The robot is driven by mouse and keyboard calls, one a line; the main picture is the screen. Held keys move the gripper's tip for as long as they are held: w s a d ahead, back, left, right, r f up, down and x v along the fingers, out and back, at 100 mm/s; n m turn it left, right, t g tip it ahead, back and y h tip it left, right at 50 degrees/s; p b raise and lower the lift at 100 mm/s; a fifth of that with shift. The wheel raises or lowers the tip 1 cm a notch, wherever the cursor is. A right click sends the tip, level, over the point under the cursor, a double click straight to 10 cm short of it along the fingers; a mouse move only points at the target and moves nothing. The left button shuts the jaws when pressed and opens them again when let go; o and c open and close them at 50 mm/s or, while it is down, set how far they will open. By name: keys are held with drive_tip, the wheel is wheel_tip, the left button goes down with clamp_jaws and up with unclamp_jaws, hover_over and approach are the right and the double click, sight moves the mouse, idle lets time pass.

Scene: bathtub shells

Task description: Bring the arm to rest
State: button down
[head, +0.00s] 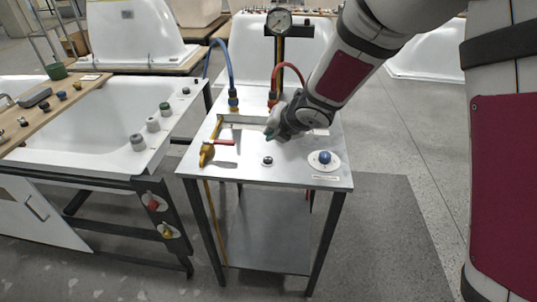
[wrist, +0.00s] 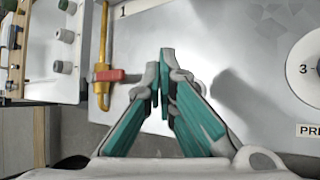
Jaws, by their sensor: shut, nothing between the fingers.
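My gripper (head: 271,132) is over the steel-topped stand (head: 225,177) in the head view, above the middle of its top and reaching in from the upper right. In the wrist view its teal-padded fingers (wrist: 164,60) meet at the tips, shut with nothing between them. The fingers point over the bare plate, just right of a yellow valve with a red handle (wrist: 112,76). They look apart from the valve. My arm hides part of the stand's back right.
A white tub (head: 85,138) stands left. Open floor (head: 390,230) lies right.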

drive_tip(key=shift+d, duration=0.1)
drive_tip(key=s+d+r+m+h+p, duration=0.1)
drive_tip(key=s+d+r+m+h, duration=0.2)
drive_tip(key=s+d+r+m, duration=0.45)
drive_tip(key=s+d+r+m+h+p, duration=0.1)
drive_tip(key=s+d+r+m+h, duration=0.25)
drive_tip(key=d+r+m, duration=0.6)
drive_tip(key=s+d+m+g+p, duration=0.1)
drive_tip(key=s+d+m, duration=0.2)
drive_tip(key=s+m, duration=0.5)
drive_tip(key=s+d+r+m+g+y+p, duration=0.1)
drive_tip(key=s+m, duration=0.7)
drive_tip(key=s, duration=1.1)
drive_tip(key=d+g, duration=0.1)
drive_tip(key=d, duration=0.1)
drive_tip(key=shift+d+m+p, duration=0.3)
drive_tip(key=shift+d+m, duration=0.1)
drive_tip(key=c, duration=2.3)
unclamp_jaws()
